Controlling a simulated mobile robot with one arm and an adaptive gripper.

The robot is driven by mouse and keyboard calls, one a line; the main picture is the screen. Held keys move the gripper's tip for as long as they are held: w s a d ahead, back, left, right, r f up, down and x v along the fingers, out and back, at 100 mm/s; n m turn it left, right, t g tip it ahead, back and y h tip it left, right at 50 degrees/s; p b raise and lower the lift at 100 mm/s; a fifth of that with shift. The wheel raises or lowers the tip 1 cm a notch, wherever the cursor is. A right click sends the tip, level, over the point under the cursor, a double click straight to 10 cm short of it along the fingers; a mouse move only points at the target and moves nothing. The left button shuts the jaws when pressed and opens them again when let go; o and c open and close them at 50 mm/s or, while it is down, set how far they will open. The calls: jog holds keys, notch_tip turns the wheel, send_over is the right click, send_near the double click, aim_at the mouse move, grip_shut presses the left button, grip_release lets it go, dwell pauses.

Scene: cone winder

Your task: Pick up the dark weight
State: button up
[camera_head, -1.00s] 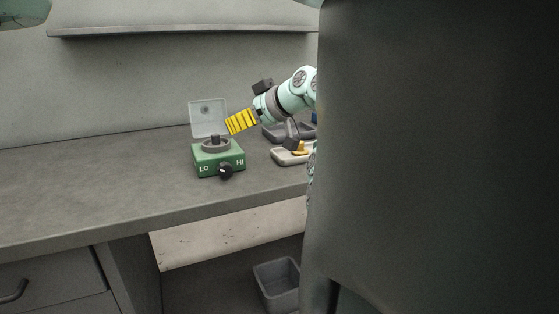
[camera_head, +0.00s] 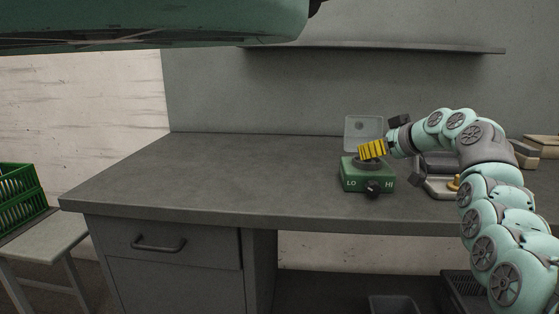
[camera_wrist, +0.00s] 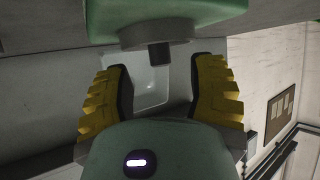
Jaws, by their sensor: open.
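A green box (camera_head: 368,180) marked LO and HI stands on the bench, with a black knob (camera_head: 373,187) on its front. In the wrist view a grey disc (camera_wrist: 152,31) sits against the green box (camera_wrist: 205,10). A short dark cylinder (camera_wrist: 160,54), seemingly the dark weight, stands out from the middle of the disc. In the head view my gripper hides it. My gripper (camera_head: 372,150), with yellow ribbed fingers, is at the top of the box. In the wrist view it is open (camera_wrist: 160,70), its fingers apart on either side of the cylinder, not touching it.
A pale lid (camera_head: 363,132) stands upright behind the box. Grey trays (camera_head: 437,187) stand to its right, close to my arm. The bench (camera_head: 200,180) to the left is clear. A wall shelf (camera_head: 400,49) runs above, and a green crate (camera_head: 20,195) is at far left.

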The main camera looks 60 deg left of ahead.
jog(key=shift+x, duration=0.95)
jog(key=shift+o, duration=0.2)
jog(key=shift+s, duration=0.1)
grip_shut()
